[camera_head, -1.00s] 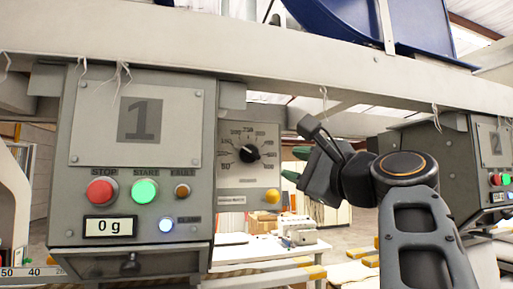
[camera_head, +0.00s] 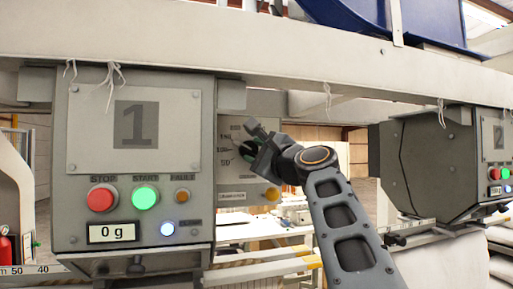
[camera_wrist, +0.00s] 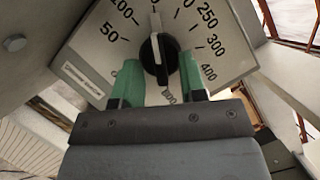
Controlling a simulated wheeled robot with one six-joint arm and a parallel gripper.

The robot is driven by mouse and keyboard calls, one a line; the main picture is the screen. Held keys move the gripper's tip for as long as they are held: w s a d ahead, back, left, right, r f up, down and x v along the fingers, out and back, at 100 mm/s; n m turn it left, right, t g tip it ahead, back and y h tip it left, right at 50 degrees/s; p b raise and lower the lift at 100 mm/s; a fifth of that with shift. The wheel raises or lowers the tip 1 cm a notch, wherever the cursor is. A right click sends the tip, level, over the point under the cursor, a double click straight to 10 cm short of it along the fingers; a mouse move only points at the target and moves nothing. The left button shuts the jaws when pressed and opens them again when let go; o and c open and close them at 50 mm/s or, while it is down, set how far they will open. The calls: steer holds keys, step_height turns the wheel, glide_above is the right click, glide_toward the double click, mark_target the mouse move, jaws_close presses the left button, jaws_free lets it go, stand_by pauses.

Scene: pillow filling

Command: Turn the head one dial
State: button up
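The head one dial is a black knob with a white pointer (camera_wrist: 157,50) on a pale plate with printed numbers. My gripper (camera_wrist: 160,66) has green fingertips, spread apart, one on each side of the knob. I cannot tell whether they touch it. In the head view my gripper (camera_head: 250,148) is in front of the dial plate (camera_head: 233,185) and hides much of the scale and knob.
Left of the dial is the head 1 box (camera_head: 190,105) with a red stop button (camera_head: 102,198), a green start button (camera_head: 146,197) and a display (camera_head: 114,232) reading 0 g. A white beam (camera_head: 250,50) runs above. The head 2 box (camera_head: 430,170) stands at right.

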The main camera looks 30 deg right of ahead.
steer(key=shift+w, duration=0.15)
jaws_close()
stand_by(0.4)
